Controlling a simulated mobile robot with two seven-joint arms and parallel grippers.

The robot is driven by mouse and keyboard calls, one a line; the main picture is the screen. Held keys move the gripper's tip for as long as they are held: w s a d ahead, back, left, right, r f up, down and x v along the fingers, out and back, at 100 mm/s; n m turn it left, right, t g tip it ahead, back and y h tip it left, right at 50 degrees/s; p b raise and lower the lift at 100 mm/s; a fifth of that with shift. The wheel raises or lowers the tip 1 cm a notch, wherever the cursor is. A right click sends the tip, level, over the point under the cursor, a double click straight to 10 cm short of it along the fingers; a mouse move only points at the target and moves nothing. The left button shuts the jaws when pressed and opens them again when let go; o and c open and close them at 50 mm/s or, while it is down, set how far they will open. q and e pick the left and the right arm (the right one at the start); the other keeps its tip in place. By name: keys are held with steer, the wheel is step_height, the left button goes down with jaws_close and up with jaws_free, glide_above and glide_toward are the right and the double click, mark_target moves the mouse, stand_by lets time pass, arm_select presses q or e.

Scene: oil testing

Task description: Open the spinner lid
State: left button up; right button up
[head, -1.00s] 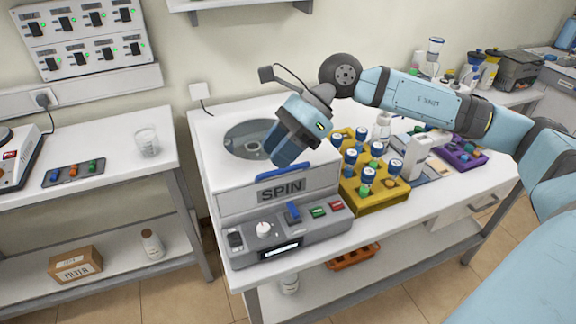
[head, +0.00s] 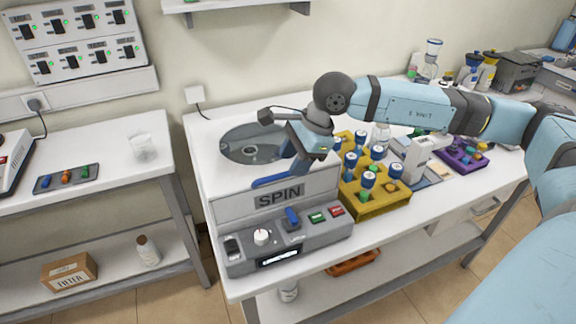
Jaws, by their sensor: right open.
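The spinner (head: 230,205) is a white box with a grey SPIN label on its front. Its flat top carries a dark round area (head: 238,146) with a small hub showing in it. I see no lid standing up. My left gripper is out of view.
The grey control panel (head: 240,246) juts out in front of the spinner, with a white knob and coloured switches. A yellow rack (head: 377,205) of blue-capped tubes stands close on the right. A white device (head: 412,155) and a purple rack (head: 467,154) stand farther right.

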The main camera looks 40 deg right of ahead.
steer(key=shift+x, duration=1.55)
steer(key=shift+c, duration=0.2)
jaws_close()
steer(key=shift+r, duration=0.15)
